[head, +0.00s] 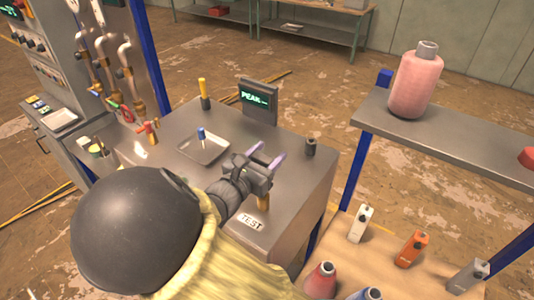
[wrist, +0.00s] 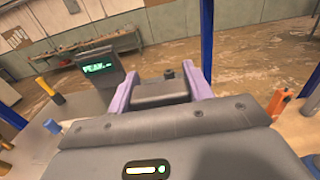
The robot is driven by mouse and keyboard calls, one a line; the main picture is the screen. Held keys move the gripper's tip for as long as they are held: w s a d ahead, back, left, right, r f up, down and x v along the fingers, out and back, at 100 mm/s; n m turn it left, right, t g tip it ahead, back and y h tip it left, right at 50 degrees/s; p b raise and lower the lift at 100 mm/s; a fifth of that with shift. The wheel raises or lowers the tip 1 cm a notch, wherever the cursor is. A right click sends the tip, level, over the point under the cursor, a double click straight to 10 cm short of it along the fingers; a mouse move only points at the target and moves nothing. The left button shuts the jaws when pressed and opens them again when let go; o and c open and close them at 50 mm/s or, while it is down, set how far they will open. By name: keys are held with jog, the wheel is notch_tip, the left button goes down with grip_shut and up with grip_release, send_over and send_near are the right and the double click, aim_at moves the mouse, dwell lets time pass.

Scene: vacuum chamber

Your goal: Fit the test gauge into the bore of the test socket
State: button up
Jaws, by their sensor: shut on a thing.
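My gripper (head: 266,158), with purple fingers, is over the front right of the metal bench, fingers pointing away towards the back right. It also shows in the wrist view (wrist: 162,92). A short black cylinder (head: 311,147) stands at the bench's right corner.
A tray (head: 217,158) holds a blue-topped piece (head: 201,134). A yellow-topped piece (head: 204,90) and the PEAK display (head: 258,100) stand at the back. Right of the bench are a blue post (head: 357,165), a shelf with a pink bottle (head: 415,82), and lower boxes (head: 412,249).

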jog(key=shift+f+b, duration=0.85)
jog(key=shift+f, duration=0.75)
jog(key=shift+f+b, duration=0.3)
jog(key=shift+f, duration=0.1)
jog(key=o, duration=1.1)
jog(key=shift+r, duration=0.1)
jog(key=shift+s+a, duration=0.1)
jog(key=b+v, duration=0.3)
jog(key=v, duration=1.4)
jog(key=shift+s+b, duration=0.1)
jog(key=shift+b, duration=0.25)
